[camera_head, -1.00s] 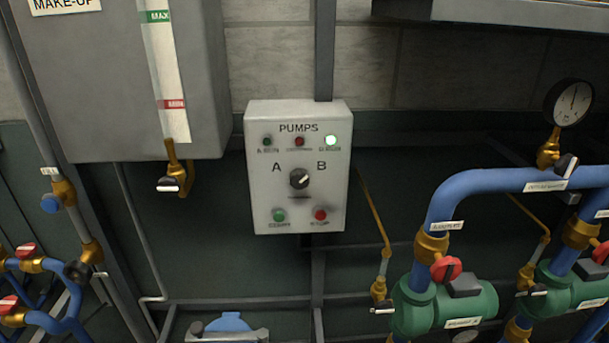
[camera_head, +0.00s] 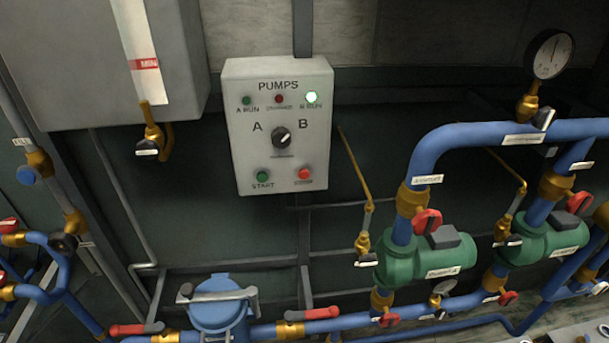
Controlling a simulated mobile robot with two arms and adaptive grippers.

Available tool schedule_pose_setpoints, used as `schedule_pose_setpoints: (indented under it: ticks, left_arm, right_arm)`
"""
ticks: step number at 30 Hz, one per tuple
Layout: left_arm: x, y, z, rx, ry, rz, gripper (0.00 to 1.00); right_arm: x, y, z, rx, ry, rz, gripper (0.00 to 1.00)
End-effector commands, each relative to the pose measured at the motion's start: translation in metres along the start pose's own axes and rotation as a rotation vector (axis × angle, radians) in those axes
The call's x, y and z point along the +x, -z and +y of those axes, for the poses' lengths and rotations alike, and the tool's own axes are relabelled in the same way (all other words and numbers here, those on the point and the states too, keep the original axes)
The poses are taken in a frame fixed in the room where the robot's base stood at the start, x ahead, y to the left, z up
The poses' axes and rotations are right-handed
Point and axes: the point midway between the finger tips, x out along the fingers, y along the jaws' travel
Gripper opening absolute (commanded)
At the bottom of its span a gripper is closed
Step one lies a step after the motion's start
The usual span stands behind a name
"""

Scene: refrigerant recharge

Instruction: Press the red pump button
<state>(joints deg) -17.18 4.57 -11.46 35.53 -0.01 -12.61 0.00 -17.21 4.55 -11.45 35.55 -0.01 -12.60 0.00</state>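The red pump button (camera_head: 304,174) is at the lower right of the grey PUMPS control box (camera_head: 235,130), and the label under it is too small to read. A green START button (camera_head: 263,177) is to its left. A black selector knob (camera_head: 281,138) sits between the letters A and B, its pointer turned toward B. Neither of my grippers is in view.
Blue pipes (camera_head: 455,135) with green pumps (camera_head: 420,262) and a round gauge (camera_head: 551,54) fill the right. A blue lidded housing (camera_head: 219,311) stands below the box. A grey tank (camera_head: 70,70) hangs at upper left. The space directly before the box is clear.

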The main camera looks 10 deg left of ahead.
Motion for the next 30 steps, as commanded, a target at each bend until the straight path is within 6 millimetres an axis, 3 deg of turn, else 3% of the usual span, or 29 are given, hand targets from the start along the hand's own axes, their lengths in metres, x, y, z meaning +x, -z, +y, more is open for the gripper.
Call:
schedule_pose_setpoints:
  ticks: [13,30]
  left_arm:
    - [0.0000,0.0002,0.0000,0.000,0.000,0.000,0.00]
    - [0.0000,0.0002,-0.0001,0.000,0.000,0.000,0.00]
  right_arm:
    - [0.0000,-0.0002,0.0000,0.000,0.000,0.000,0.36]
    - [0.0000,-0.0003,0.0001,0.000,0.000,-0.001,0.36]
